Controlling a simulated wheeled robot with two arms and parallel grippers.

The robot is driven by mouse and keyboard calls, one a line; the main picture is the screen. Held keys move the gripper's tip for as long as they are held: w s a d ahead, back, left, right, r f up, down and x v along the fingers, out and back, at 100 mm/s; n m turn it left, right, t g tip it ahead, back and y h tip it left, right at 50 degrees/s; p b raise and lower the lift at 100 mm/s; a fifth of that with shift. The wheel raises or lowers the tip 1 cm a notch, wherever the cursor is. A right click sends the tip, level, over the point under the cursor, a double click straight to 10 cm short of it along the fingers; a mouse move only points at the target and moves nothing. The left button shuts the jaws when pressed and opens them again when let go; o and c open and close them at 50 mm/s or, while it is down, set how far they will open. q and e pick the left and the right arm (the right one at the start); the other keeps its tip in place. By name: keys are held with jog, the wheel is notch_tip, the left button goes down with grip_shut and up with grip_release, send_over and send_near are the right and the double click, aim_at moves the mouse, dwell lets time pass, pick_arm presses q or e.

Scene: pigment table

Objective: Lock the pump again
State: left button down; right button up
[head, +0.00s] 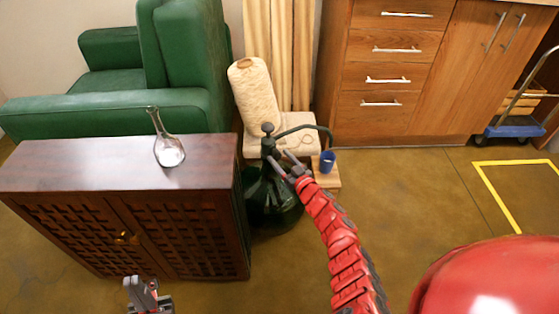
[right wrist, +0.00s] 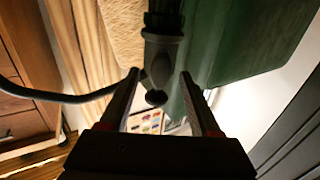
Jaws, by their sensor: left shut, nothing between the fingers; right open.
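The pump (head: 268,144) is a dark head with a round knob on top and a curved spout. It stands upright on a big dark green glass bottle (head: 272,208) on the floor. My right gripper (head: 279,157) is open beside the pump head, on its near right side. In the right wrist view the pump (right wrist: 163,48) shows beyond and between the two open fingers (right wrist: 160,85), with its knob toward me. I cannot tell whether a finger touches it. My left gripper (head: 146,292) is shut and empty at the bottom, in front of the cabinet.
A dark wooden cabinet (head: 60,178) with a glass flask (head: 168,150) on top stands close left of the bottle.

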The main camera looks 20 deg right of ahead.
jog(key=shift+w+a, duration=0.1)
jog(key=shift+w, duration=0.4)
grip_shut()
